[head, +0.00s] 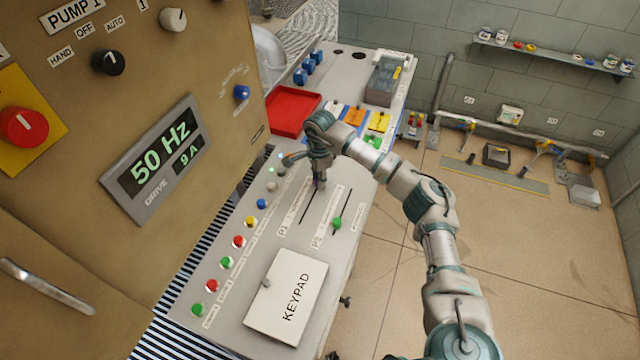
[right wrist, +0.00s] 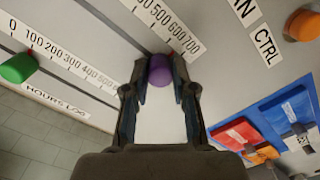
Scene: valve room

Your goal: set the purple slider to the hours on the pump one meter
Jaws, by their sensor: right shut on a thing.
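The purple slider (right wrist: 160,68) has a round knob and sits in its slot on the desk panel, near the 600 and 700 marks of its printed scale (right wrist: 168,25). My right gripper (right wrist: 163,85) is shut on it, one finger on each side. In the head view my right gripper (head: 318,182) points down at the P1 slot (head: 306,212) and mostly hides the knob. The Pump 1 cabinet (head: 225,45) stands at the left, with a drive display (head: 155,160) reading 50 Hz and 9 A. I see no hours meter. My left gripper is out of view.
A green slider (head: 336,223) sits in the P2 slot; it shows at 0 in the right wrist view (right wrist: 18,68). Coloured buttons (head: 239,241) and a keypad cover (head: 288,295) are close by. A red tray (head: 293,112) is farther back. Floor (head: 400,265) lies right.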

